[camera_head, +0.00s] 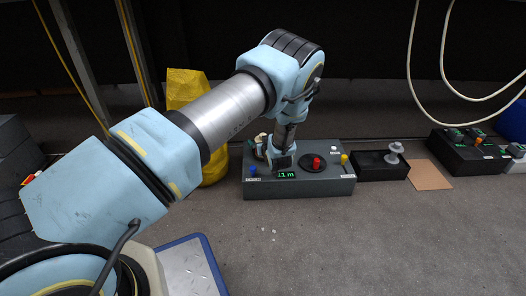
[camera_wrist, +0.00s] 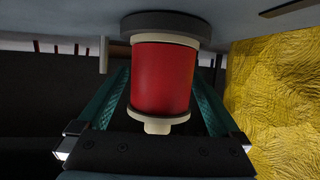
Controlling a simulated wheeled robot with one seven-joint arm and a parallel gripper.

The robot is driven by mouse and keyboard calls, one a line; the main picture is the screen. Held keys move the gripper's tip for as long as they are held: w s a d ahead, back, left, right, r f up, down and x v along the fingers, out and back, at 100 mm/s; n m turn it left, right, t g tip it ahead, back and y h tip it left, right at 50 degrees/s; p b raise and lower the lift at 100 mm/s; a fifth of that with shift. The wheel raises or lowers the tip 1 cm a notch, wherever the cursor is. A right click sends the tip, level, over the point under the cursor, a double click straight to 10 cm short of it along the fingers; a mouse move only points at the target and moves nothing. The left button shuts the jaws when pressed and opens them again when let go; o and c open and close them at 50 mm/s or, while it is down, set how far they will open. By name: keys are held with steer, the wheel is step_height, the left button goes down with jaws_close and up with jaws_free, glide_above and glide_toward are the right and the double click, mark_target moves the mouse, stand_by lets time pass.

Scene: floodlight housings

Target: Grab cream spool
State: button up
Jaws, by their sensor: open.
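In the wrist view, a spool (camera_wrist: 162,78) with a red middle and cream end rims stands on a dark round base. A cream stub sticks out of its near end. My gripper (camera_wrist: 165,95) is open, with one teal finger on each side of the spool. Narrow gaps show between the fingers and the spool, so it does not look gripped. In the head view, my gripper (camera_head: 280,158) is low over the left part of a grey control box (camera_head: 310,188). Something cream shows beside it, and my wrist hides much of that spot.
The box carries a red knob (camera_head: 317,162) on a black disc, a blue button (camera_head: 253,170), a yellow knob (camera_head: 344,158) and a green display (camera_head: 286,175). A yellow sack (camera_head: 186,88) stands behind left. A black tray (camera_head: 368,168) and brown board (camera_head: 430,175) lie right.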

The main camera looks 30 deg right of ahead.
steer(key=shift+w+d+f, duration=0.15)
steer(key=shift+w+f, duration=0.05)
steer(key=shift+w, duration=0.25)
steer(key=c, duration=1.3)
